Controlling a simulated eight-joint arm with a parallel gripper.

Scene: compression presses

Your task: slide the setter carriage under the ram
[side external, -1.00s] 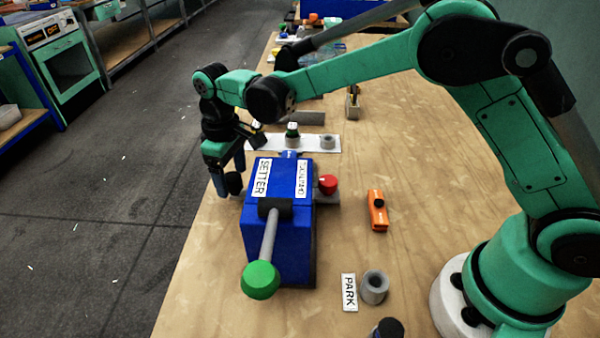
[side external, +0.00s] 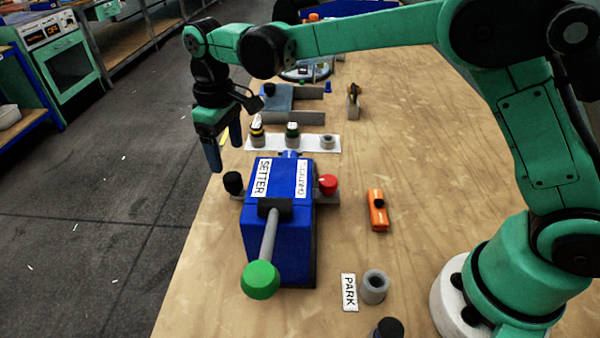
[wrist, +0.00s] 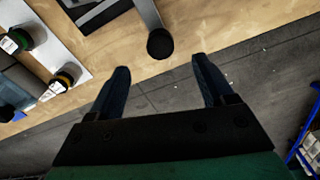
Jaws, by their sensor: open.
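The blue setter press (side external: 282,230), labelled SETTER, stands on the bench with its green-knobbed lever (side external: 260,279) pointing to the front. A flat grey slide shows low on both sides of it, with a black knob (side external: 233,182) on the left and a red knob (side external: 328,184) on the right. The part under the ram is hidden by the blue body. My gripper (side external: 223,150) is open and empty, above and behind the black knob, apart from it. In the wrist view, the black knob (wrist: 160,43) lies beyond the open fingertips (wrist: 162,74), on a grey bar's end.
A white strip (side external: 318,150) with several small cylinders lies behind the press. An orange tool (side external: 377,210) lies to the right. A PARK label (side external: 349,292) and a grey ring (side external: 374,287) are front right. The bench's left edge is close to the black knob, with floor beyond.

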